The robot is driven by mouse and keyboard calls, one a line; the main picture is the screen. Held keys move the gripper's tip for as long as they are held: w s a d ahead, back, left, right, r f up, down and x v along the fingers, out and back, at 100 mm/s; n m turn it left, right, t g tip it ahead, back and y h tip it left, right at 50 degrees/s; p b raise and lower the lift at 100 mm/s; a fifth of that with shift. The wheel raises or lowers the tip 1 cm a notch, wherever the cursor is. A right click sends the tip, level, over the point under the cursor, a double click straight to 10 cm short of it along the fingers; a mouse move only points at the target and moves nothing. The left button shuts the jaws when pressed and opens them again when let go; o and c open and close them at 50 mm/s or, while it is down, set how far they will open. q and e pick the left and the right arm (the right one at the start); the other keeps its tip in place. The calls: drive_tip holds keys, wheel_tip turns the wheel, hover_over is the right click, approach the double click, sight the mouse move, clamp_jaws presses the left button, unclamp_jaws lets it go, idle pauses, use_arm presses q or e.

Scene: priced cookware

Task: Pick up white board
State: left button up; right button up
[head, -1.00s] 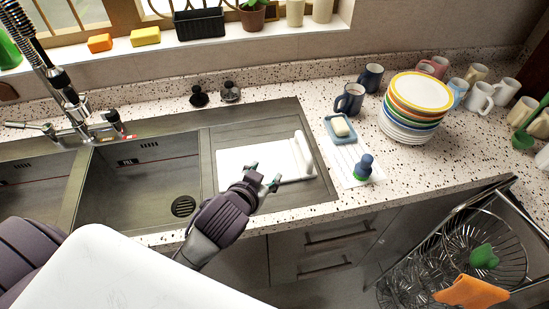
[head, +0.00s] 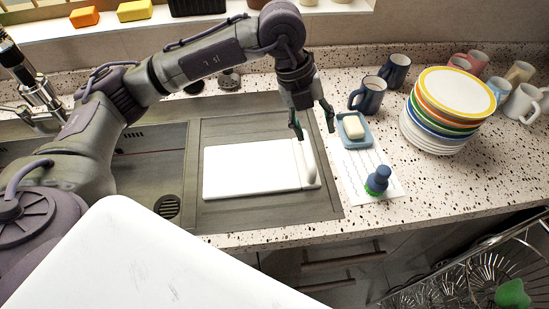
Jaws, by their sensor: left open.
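The white board (head: 245,170) lies flat on the drainboard part of the sink in the head view. My left gripper (head: 314,130) is open and points down just above and behind the board's right end. I cannot tell whether a finger touches the board. My right gripper is not in view.
A soap dish (head: 368,137) with soap and a blue brush (head: 378,179) on a white cloth (head: 350,177) lie right of the board. Blue mugs (head: 368,95) and stacked plates (head: 425,141) stand further right. A wire rack (head: 455,290) is at lower right.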

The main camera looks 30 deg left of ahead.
use_arm(q)
drive_tip(key=n+y, duration=0.1)
drive_tip(key=y, duration=0.1)
approach(307, 147)
drive_tip(key=f+p, duration=0.1)
drive_tip(key=f, duration=0.4)
drive_tip(key=shift+s+d+p, duration=0.2)
drive_tip(key=shift+p, duration=0.2)
drive_tip(key=shift+f, duration=0.4)
drive_tip(key=shift+w+d+f+p, duration=0.2)
drive_tip(key=shift+d+f+p, duration=0.05)
drive_tip(key=shift+f+p, duration=0.2)
drive_tip(key=f, duration=0.1)
drive_tip(key=f+p, duration=0.1)
drive_tip(key=d+f, duration=0.1)
drive_tip(key=shift+w+f+p, duration=0.25)
drive_tip(key=shift+w+p, duration=0.05)
drive_tip(key=shift+w, duration=0.1)
drive_tip(key=shift+w+f, duration=0.1)
drive_tip(key=shift+f, duration=0.3)
drive_tip(key=shift+c, duration=0.2)
clamp_jaws()
